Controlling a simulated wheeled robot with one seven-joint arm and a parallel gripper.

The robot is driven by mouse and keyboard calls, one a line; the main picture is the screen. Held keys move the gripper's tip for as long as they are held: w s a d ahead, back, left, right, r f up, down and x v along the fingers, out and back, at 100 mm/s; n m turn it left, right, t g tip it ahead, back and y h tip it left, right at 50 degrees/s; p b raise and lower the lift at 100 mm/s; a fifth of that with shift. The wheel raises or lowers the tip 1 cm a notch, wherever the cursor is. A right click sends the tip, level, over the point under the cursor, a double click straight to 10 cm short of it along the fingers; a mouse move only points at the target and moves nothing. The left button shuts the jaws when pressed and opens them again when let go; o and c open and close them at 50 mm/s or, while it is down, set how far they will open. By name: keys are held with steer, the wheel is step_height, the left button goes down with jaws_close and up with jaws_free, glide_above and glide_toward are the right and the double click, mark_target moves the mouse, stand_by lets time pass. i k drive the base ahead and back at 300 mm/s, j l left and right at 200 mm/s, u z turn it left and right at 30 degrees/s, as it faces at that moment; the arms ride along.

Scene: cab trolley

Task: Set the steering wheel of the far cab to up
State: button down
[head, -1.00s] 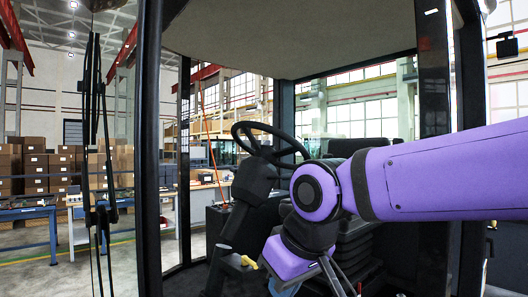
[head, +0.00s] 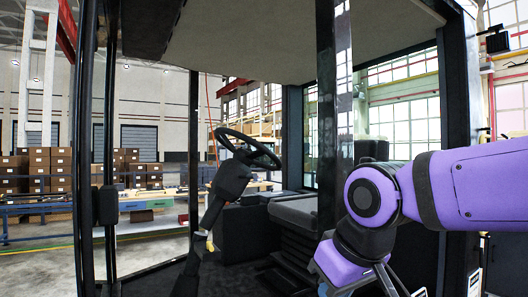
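The black steering wheel (head: 249,149) is inside the cab, left of the picture's middle. It sits tilted on top of a dark steering column (head: 229,181) that leans up to the right. A small yellow-tipped lever (head: 210,243) is low on the column. My gripper (head: 392,284) hangs below my purple arm at the bottom right, well to the right of the wheel and apart from it. Its fingertips are cut off by the bottom edge, so its opening cannot be judged.
A dark cab pillar (head: 328,120) stands between the wheel and my arm. The black seat (head: 298,213) is behind the wheel. A left door frame (head: 108,150) borders the cab, with open space between it and the column. Shelves of cardboard boxes (head: 40,165) stand far behind.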

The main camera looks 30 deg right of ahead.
mark_target(232, 177)
steer(key=l, duration=1.45)
steer(key=i+l, duration=0.35)
steer(key=l, duration=0.15)
